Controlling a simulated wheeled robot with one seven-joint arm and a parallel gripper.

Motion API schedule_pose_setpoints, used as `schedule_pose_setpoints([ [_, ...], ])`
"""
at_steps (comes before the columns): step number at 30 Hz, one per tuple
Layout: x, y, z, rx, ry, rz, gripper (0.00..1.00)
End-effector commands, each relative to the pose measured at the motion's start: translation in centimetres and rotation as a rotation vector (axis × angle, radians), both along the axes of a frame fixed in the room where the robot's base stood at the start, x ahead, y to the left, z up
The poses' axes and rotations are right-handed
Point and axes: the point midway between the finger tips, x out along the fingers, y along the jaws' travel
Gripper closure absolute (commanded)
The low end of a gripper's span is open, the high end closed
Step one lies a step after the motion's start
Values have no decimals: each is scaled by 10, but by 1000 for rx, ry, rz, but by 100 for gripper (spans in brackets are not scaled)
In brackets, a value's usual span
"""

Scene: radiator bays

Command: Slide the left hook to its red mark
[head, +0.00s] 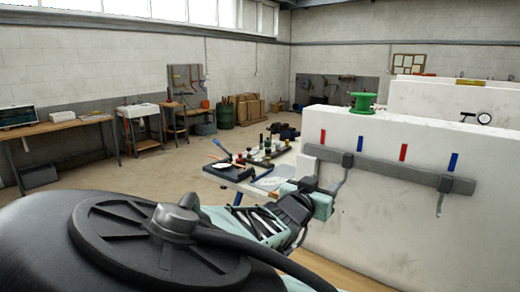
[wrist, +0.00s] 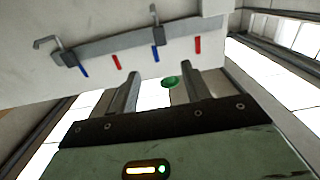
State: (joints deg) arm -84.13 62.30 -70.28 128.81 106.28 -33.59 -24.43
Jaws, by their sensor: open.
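A dark grey rail (head: 390,172) runs along the white wall and also shows, upside down, in the wrist view (wrist: 110,47). The left hook (head: 346,162) hangs from it, nearly under a blue mark (head: 361,143). Its red mark (head: 322,136) is further left. In the wrist view the left hook (wrist: 155,18) points up by a blue mark (wrist: 157,54), with the red mark (wrist: 197,44) to its right. My gripper (head: 310,187) is just left of the hook in the head view. In the wrist view its two fingers (wrist: 162,76) are apart and empty.
The right hook (head: 442,187) sits near another blue mark (head: 453,162), with a second red mark (head: 403,152) between the hooks. A green spool (head: 363,103) stands on the wall top. A table with tools (head: 235,175) is left of the wall.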

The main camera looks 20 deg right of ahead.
Motion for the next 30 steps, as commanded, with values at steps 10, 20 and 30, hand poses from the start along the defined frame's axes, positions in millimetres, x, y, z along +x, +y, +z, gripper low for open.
schedule_pose_setpoints([
  [10,21,-30,10,-18,-26,-13,53],
  [20,55,-74,10,-16,-22,-12,53],
  [30,91,-120,10,-9,-21,-12,53],
])
